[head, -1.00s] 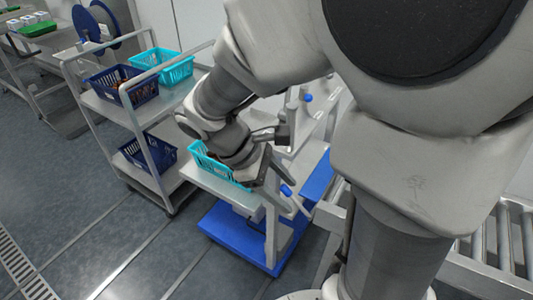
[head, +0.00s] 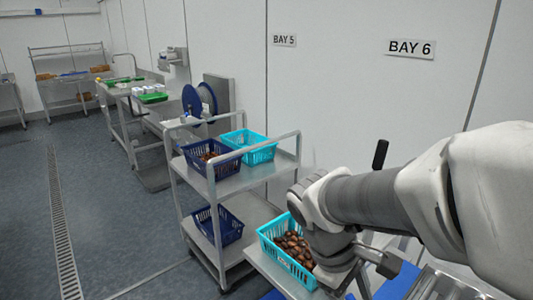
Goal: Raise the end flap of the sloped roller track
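My arm reaches in from the right in the head view, with its wrist above a cyan basket of dates (head: 268,238). My gripper (head: 380,264) is partly hidden at the lower middle, beyond the basket's right side. Its fingers are small and overlapped, so I cannot tell whether they are open or shut. The end flap and the rollers of the sloped track cannot be made out. A metal frame edge (head: 440,284) shows at the bottom right, and I cannot tell if it belongs to the track. A black-handled lever (head: 380,154) stands up behind my arm.
The cyan basket sits on a grey metal stand (head: 262,268). A trolley (head: 245,182) holds navy baskets (head: 211,157) and another cyan basket (head: 248,146). Open floor (head: 110,215) lies left.

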